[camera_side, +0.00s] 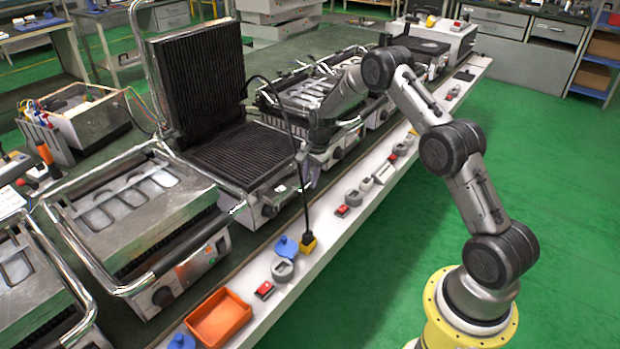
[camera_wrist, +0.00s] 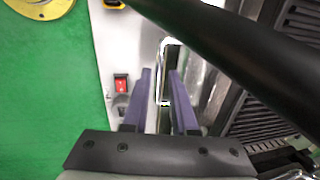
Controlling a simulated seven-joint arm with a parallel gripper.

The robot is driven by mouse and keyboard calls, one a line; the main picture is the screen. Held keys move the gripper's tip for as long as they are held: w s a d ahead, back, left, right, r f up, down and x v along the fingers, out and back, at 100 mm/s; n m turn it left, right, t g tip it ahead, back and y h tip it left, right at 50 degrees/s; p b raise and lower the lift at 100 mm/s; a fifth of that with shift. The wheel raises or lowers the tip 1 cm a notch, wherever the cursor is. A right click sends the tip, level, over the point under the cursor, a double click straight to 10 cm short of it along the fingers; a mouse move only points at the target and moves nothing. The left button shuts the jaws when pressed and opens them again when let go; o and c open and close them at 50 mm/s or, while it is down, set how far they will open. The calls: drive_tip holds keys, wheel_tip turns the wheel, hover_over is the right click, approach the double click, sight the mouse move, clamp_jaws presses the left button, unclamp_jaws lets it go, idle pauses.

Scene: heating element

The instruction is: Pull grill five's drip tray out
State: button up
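The grill (camera_side: 225,155) with its ribbed lid raised stands in front of my arm in the side view. My gripper (camera_side: 304,178) points down at this grill's front right corner. In the wrist view my gripper (camera_wrist: 160,72) is open, its two purple-grey fingers apart. A bright metal loop (camera_wrist: 163,48) lies between and beyond the fingertips; it may be a drip tray's handle, but I cannot tell. I cannot tell whether the fingers touch it. No number on any grill is readable, and the tray's body is not clearly visible.
A dark bar (camera_wrist: 235,45) crosses the wrist view close to the fingers. Closed grills (camera_side: 135,215) stand on either side of the open one. Red switches (camera_side: 265,290), a yellow plug (camera_side: 308,243) with a black cable and an orange bin (camera_side: 218,318) line the white front ledge.

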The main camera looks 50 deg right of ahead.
drive_tip(key=shift+r, duration=0.1)
wheel_tip(320, 180, up, 13)
drive_tip(key=s, duration=0.2)
drive_tip(key=shift+s+r, duration=0.2)
drive_tip(key=shift+s, duration=0.1)
drive_tip(key=shift+a, duration=0.1)
